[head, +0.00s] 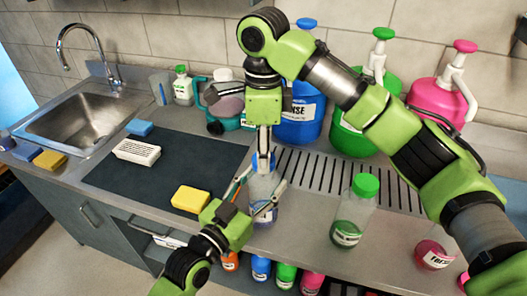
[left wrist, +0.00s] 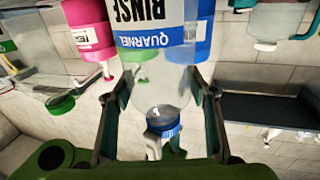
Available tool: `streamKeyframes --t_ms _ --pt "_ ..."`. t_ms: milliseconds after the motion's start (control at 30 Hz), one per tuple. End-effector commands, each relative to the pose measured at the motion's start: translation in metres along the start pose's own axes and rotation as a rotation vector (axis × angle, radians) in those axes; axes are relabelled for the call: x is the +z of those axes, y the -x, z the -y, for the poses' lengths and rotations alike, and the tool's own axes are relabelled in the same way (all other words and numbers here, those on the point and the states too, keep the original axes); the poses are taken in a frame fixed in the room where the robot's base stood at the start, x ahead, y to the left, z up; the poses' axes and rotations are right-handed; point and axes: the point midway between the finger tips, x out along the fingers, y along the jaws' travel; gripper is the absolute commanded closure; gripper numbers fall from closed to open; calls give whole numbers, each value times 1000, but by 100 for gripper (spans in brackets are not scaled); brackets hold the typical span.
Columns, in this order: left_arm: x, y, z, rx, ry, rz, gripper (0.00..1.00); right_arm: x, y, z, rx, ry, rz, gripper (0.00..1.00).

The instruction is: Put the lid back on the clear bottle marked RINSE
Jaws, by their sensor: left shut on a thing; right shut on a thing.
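The clear RINSE bottle (head: 262,188) stands upright at the counter's front, and its label (left wrist: 150,38) shows upside down in the left wrist view. My left gripper (head: 260,200) is shut around its body, one finger on each side. The blue lid (head: 262,161) is at the bottle's mouth, and it also shows in the left wrist view (left wrist: 163,123). My right gripper (head: 264,148) points straight down and is shut on the lid from above. The lid looks in line with the neck; I cannot tell whether it is seated.
A green-capped bottle (head: 354,218) and a pink bottle (head: 436,252) stand to the right. Blue (head: 301,128), green (head: 352,139) and pink (head: 440,92) jugs stand behind. A dark mat (head: 120,183) at left holds a yellow sponge (head: 191,199) and a white block (head: 137,151).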

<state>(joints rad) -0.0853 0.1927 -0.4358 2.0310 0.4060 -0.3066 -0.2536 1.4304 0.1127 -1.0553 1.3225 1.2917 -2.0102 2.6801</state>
Motion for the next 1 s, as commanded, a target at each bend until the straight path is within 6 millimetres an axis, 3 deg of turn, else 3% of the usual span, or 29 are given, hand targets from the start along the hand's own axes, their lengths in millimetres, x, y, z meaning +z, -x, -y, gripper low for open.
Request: streamKeyframes --t_ms 200,533,600,1000 --pt "3 0 0 1 -1 6 100 0 1 0 -2 -221 2 72" --pt "3 0 0 1 -1 6 100 0 1 1 -2 -241 2 72" --pt "3 0 0 1 -1 6 100 0 1 1 -2 -241 2 48" --pt "3 0 0 1 -1 6 100 0 6 1 -3 -239 1 48"
